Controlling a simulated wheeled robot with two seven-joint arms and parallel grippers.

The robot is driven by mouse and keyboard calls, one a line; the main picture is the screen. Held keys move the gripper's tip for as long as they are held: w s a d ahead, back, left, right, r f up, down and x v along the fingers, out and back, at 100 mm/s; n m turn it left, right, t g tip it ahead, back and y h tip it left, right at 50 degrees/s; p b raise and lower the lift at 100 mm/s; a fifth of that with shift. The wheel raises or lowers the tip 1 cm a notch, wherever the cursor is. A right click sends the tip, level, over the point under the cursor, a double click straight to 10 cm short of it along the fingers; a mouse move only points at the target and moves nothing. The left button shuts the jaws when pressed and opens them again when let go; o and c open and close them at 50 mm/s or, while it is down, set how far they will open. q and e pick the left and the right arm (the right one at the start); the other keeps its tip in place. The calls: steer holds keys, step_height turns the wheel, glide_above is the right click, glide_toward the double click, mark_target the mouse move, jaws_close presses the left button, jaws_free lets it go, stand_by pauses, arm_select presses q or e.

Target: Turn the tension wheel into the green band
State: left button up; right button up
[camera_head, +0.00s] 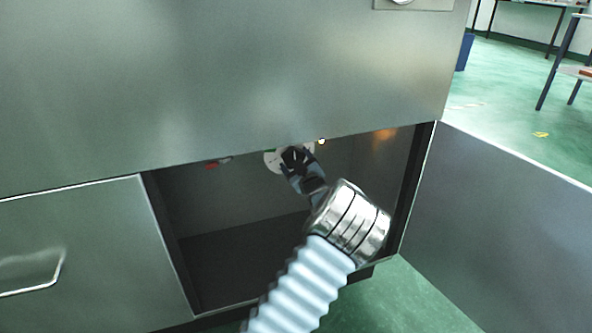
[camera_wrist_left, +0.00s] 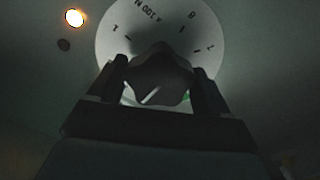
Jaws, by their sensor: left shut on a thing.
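The tension wheel (camera_wrist_left: 160,75) is a dark knob with a pale pointer line, in front of a round white dial (camera_wrist_left: 207,40) with black numbers and tick marks. In the left wrist view it sits between the two fingers of my left gripper (camera_wrist_left: 158,88), which is shut on it. A small patch of green (camera_wrist_left: 187,98) shows at the dial's lower right, mostly hidden by the knob and fingers. In the head view my left gripper (camera_head: 293,158) reaches into the open cabinet bay and covers most of the dial (camera_head: 271,160). My right gripper is not in view.
The metal cabinet front (camera_head: 220,80) overhangs the bay. An open door (camera_head: 500,230) stands to the right, and a panel with a handle (camera_head: 60,265) is at the left. A lit lamp (camera_wrist_left: 74,18) and a red part (camera_head: 211,165) sit near the dial.

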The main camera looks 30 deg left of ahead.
arm_select(q)
steer(key=n, duration=0.5)
steer(key=n+b, duration=0.1)
steer(key=n, duration=0.2)
steer(key=shift+w+d+r, duration=0.1)
steer(key=shift+r, duration=0.15)
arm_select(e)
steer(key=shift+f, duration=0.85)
arm_select(q)
steer(key=o, duration=1)
steer(key=p+v, duration=0.1)
steer(key=v, duration=1.2)
steer(key=shift+s+d, duration=0.25)
steer(key=shift+s, duration=0.05)
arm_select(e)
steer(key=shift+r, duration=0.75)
arm_select(q)
steer(key=shift+f, duration=0.1)
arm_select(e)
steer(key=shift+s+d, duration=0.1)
